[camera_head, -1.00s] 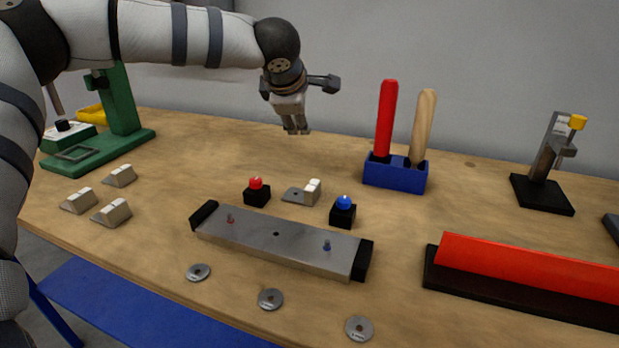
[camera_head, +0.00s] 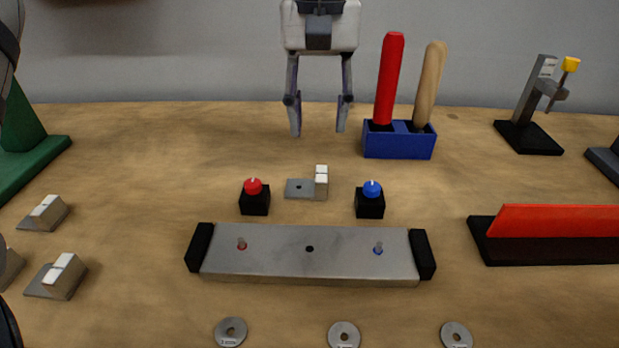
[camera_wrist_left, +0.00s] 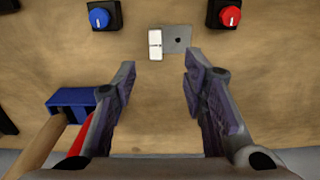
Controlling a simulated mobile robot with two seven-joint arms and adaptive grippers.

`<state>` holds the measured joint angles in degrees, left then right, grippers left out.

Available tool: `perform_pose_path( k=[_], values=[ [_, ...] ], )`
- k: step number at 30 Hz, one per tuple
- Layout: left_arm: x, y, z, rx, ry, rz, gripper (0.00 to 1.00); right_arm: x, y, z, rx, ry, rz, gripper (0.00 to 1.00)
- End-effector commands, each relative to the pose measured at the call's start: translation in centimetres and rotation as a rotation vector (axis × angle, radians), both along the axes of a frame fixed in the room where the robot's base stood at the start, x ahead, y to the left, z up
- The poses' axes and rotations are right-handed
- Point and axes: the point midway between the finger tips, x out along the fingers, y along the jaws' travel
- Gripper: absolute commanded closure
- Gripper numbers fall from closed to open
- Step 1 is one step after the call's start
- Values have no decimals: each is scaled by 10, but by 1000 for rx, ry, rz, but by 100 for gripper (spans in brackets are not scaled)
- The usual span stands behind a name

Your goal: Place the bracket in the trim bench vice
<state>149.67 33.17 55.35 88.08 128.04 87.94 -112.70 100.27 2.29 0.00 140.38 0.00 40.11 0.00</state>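A small grey bracket (camera_head: 299,188) with a flat holed foot and a white-faced upright block lies on the bench between a red knob and a blue knob. It also shows in the left wrist view (camera_wrist_left: 176,40), just beyond the fingertips. My left gripper (camera_head: 320,113) hangs above and behind this bracket, fingers pointing down, apart and empty. In the left wrist view the open fingers (camera_wrist_left: 158,68) frame bare wood. Which fixture is the trim bench vice I cannot tell for sure; an upright clamp-like stand with a yellow knob (camera_head: 529,132) is at back right. My right gripper is not in view.
A steel plate with black ends (camera_head: 309,268) lies in front. Similar brackets (camera_head: 60,278) are at left. The red knob (camera_head: 254,190), blue knob (camera_head: 371,195) and blue tool holder (camera_head: 398,146) stand nearby. A red bar (camera_head: 556,220) is at right. Several washers (camera_head: 343,335) line the front.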

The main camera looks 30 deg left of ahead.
Motion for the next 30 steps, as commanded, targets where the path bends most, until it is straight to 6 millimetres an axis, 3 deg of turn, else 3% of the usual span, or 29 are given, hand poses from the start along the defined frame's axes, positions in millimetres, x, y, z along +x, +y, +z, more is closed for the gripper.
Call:
perform_pose_path(
  k=[3,15,23,24,29,30],
  values=[
    [-1,0,-29,1,6,0,61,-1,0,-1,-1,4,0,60],
    [2,-5,-94,0,1,4,61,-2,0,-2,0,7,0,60],
    [3,-5,-101,0,-2,5,61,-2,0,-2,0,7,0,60],
    [3,-5,-101,0,-2,5,63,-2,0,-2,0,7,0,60],
    [3,-5,-101,0,-2,5,99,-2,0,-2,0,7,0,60],
    [3,-5,-101,0,-2,5,100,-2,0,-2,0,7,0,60]
  ],
)
